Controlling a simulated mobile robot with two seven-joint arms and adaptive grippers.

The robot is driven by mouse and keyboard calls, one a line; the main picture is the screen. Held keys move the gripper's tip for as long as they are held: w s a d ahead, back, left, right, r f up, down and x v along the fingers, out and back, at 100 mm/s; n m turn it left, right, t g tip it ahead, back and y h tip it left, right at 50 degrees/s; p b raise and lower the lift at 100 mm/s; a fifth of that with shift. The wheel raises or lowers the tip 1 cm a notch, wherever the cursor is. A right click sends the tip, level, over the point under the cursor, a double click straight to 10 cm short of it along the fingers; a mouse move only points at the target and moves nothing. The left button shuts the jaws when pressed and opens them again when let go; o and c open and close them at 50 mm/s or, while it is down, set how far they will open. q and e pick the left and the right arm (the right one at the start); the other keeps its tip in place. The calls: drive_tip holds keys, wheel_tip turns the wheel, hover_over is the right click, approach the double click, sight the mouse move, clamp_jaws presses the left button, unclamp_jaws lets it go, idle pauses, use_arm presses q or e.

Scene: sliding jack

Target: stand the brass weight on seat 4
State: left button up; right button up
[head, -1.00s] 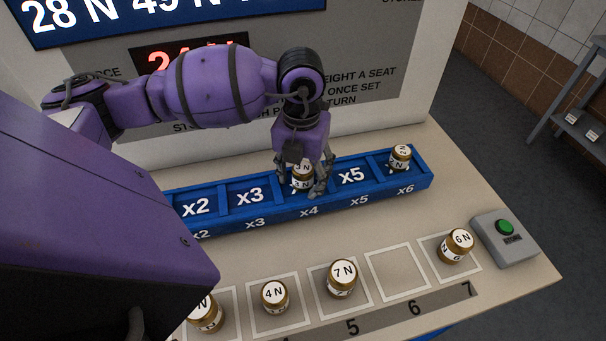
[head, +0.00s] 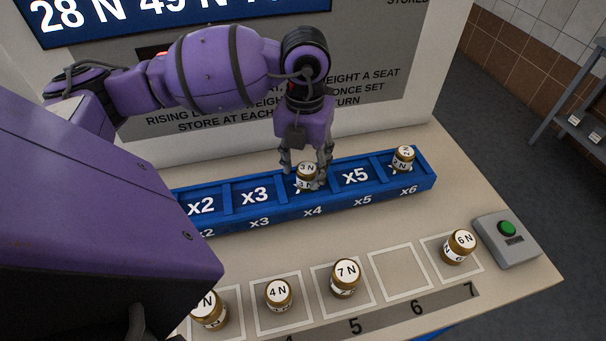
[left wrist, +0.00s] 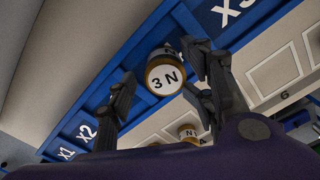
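The brass weight marked 3 N (head: 306,177) stands in the x4 seat of the blue rail (head: 262,220), and appears upright. It also shows in the left wrist view (left wrist: 165,73). My left gripper (head: 304,164) is just above and behind this weight, pointing down. Its fingers are spread on either side of the weight; in the left wrist view, the left finger stands clear of it, while the right fingers (left wrist: 207,75) look close to it. I cannot tell whether they touch. My right gripper is not in view.
A brass weight marked 2 N (head: 403,157) stands in the x6 seat. Weights marked 4 N (head: 279,295), 7 N (head: 345,278) and 6 N (head: 459,246) stand on outlined squares in front. One square (head: 402,272) is empty. A grey box with a green button (head: 507,229) is at right.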

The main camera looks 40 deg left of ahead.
sight(305, 168)
use_arm(q)
wheel_tip(305, 168, up, 10)
idle(0.3)
drive_tip(key=shift+d+f, duration=0.1)
drive_tip(key=shift+f, duration=0.05)
